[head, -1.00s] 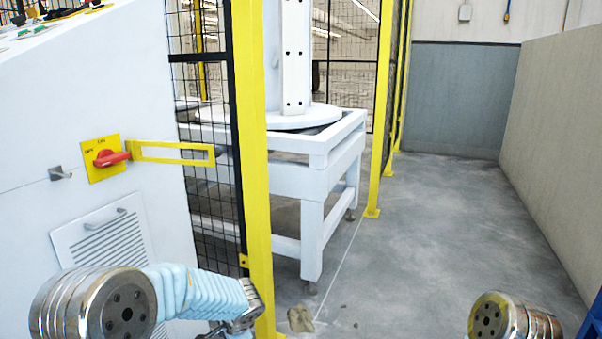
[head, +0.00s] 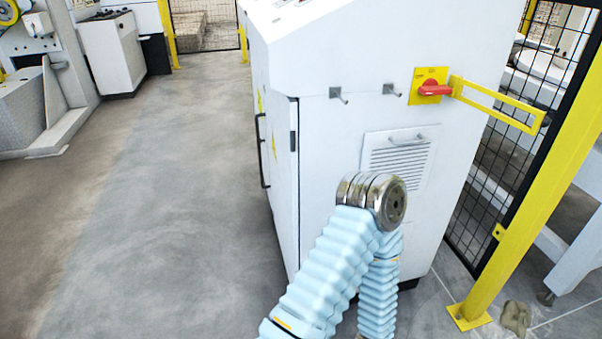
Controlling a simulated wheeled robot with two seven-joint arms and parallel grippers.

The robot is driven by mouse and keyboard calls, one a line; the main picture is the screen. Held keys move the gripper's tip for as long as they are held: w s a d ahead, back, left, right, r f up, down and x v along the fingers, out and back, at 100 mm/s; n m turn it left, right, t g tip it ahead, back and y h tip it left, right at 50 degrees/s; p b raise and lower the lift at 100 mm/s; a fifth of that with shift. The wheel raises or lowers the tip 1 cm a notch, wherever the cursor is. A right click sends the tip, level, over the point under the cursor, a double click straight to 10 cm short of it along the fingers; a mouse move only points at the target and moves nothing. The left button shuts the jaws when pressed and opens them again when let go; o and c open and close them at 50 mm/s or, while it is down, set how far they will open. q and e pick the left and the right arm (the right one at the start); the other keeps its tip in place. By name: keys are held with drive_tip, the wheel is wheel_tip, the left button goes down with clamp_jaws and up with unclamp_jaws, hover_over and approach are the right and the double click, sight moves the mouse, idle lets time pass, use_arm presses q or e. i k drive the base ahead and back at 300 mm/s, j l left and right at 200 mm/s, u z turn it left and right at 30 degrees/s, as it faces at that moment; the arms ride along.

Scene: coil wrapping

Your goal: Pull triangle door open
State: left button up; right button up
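The white cabinet (head: 318,180) stands in the middle of the head view. Its left side, seen at a steep angle, carries yellow triangle signs (head: 273,146) and black handles (head: 261,150). This side appears to be the triangle door, with a dark strip along its near edge; I cannot tell whether it is fully closed. One of my arms, in a light blue sleeve with a metal joint, rises in front of the cabinet's front face and bends back down. Both my grippers are out of view.
A red switch (head: 435,91) on a yellow plate and a yellow bar (head: 497,105) stick out at the cabinet's right. A black mesh fence with a yellow post (head: 535,205) stands further right. The grey floor (head: 160,220) left of the cabinet is clear.

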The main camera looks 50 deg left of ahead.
sight(281, 111)
drive_tip(key=j+u, duration=0.1)
drive_tip(key=u, duration=0.3)
drive_tip(key=j+u, duration=0.1)
drive_tip(key=u, duration=0.3)
drive_tip(key=j+u, duration=0.15)
drive_tip(key=u, duration=0.25)
drive_tip(key=j+u, duration=0.1)
drive_tip(key=u, duration=0.35)
drive_tip(key=j, duration=0.25)
drive_tip(key=i+u, duration=0.05)
